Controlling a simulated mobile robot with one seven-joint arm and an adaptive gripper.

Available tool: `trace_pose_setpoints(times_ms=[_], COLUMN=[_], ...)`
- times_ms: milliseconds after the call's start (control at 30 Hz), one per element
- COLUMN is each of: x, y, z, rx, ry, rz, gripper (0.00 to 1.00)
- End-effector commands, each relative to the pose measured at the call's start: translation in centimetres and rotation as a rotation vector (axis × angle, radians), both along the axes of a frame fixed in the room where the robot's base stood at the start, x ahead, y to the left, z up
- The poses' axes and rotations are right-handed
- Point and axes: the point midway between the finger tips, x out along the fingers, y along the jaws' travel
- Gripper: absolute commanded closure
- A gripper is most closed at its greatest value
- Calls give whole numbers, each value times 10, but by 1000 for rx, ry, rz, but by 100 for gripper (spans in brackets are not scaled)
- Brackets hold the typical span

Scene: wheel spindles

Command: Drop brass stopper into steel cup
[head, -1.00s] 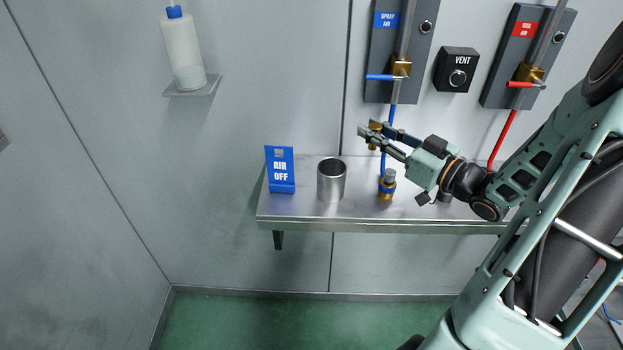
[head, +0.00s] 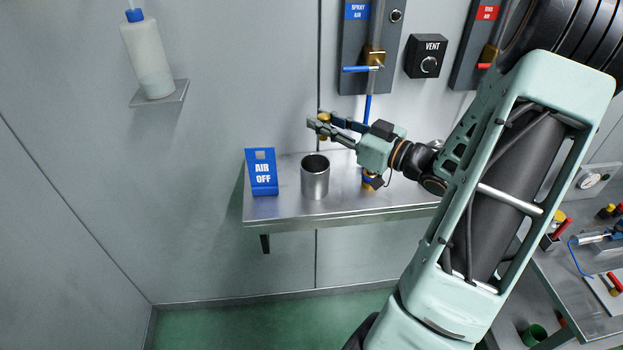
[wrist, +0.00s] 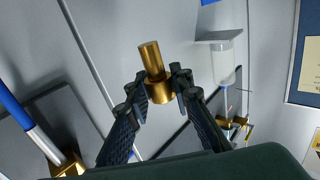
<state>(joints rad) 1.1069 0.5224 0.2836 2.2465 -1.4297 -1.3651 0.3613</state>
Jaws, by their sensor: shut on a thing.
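The brass stopper (wrist: 152,62) is held between the two fingers of my gripper (wrist: 160,88) in the wrist view, its narrow stem pointing away from the palm. In the head view my gripper (head: 318,128) is above the shelf, with the small brass stopper (head: 324,126) at its tips, partly hidden by the fingers. The steel cup (head: 315,180) stands upright on the shelf, its dark opening facing up. The stopper is above the cup and slightly to its right in the picture, clearly apart from it. The wrist view does not show the cup.
A blue AIR OFF sign (head: 261,173) stands left of the cup on the metal shelf (head: 345,212). A brass and blue fitting (head: 371,180) stands behind my gripper's wrist. A white bottle (head: 147,55) sits on a wall bracket. A blue valve lever (head: 362,69) is above.

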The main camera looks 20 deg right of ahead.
Motion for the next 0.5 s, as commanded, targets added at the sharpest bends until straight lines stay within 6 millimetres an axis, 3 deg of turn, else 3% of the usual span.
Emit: trace_pose_setpoints(times_ms=[300,500], x=[0,0], y=[0,0], z=[-41,-52], rx=[0,0], ry=[-1,-1], rz=[0,1], gripper=[100,100])
